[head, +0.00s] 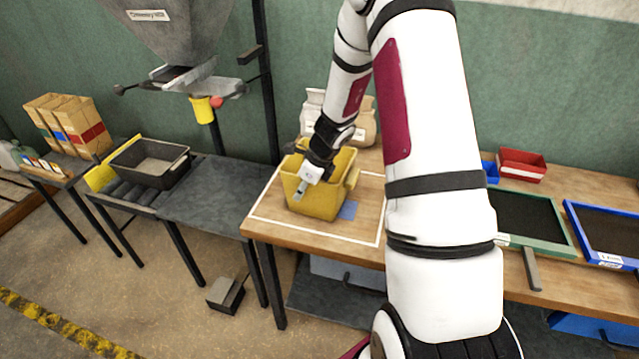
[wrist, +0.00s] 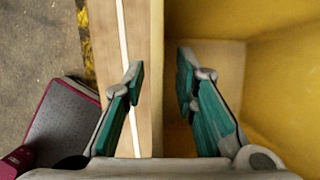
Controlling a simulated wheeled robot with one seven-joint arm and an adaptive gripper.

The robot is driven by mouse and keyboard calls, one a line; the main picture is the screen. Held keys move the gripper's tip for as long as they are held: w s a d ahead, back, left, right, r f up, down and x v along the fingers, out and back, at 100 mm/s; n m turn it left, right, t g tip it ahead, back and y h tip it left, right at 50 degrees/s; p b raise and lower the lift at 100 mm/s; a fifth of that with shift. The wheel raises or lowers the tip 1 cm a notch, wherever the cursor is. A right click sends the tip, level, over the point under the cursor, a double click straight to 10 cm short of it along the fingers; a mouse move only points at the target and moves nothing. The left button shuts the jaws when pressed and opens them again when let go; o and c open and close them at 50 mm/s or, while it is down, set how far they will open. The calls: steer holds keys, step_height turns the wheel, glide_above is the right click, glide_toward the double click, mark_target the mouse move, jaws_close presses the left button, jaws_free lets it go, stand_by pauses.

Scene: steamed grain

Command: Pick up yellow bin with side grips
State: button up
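The yellow bin (head: 318,203) stands upright on the wooden table inside a white outlined rectangle. A side grip (head: 353,178) sticks out on its right side. My gripper (head: 300,190) is at the bin's near left rim, pointing down. In the wrist view, my gripper (wrist: 160,82) is open, with one teal-padded finger on each side of the bin's wall (wrist: 157,40). The left finger is outside over the table, and the right finger is over the bin's inside. The wall lies between them with gaps visible. My arm hides part of the bin's back.
Paper sacks (head: 363,120) stand behind the bin. A blue patch (head: 348,210) lies beside it. A black tray (head: 150,163) sits on rollers at left. A red bin (head: 521,164) and green-framed sieve (head: 535,219) are at right. The dark table (head: 213,200) is clear.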

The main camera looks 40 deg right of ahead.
steer(key=shift+f, duration=0.4)
stand_by(0.4)
steer(key=shift+c, duration=0.2)
jaws_close()
